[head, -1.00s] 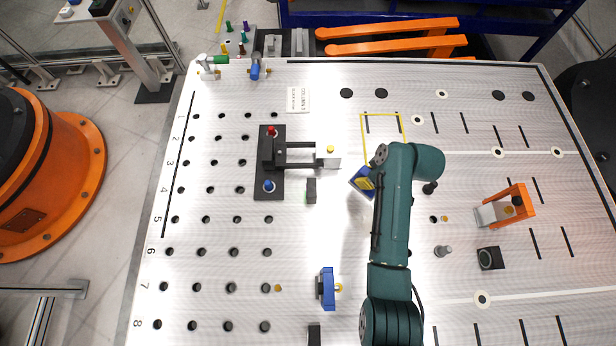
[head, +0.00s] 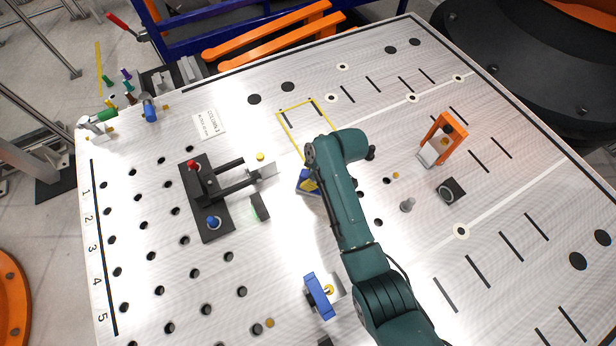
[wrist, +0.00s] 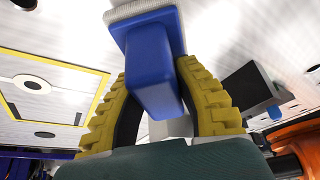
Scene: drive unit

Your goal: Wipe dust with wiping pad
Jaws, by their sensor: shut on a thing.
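The wiping pad has a blue handle (wrist: 150,60) and a pale grey textured face (wrist: 140,10) at the top of the wrist view. My gripper (wrist: 153,78) is shut on the blue handle, with a yellow ribbed finger on each side. In the head view my gripper (head: 312,180) and the pad's blue part (head: 302,187) are just below the yellow-outlined square (head: 279,118) on the board, partly hidden by my arm. I cannot tell if the pad touches the board. I cannot make out any dust.
A black fixture (head: 203,205) with red and blue knobs stands left of my gripper. A blue block (head: 317,296) stands below it. An orange bracket (head: 446,135) and a dark square block (head: 451,190) are to the right. The yellow-outlined square looks clear.

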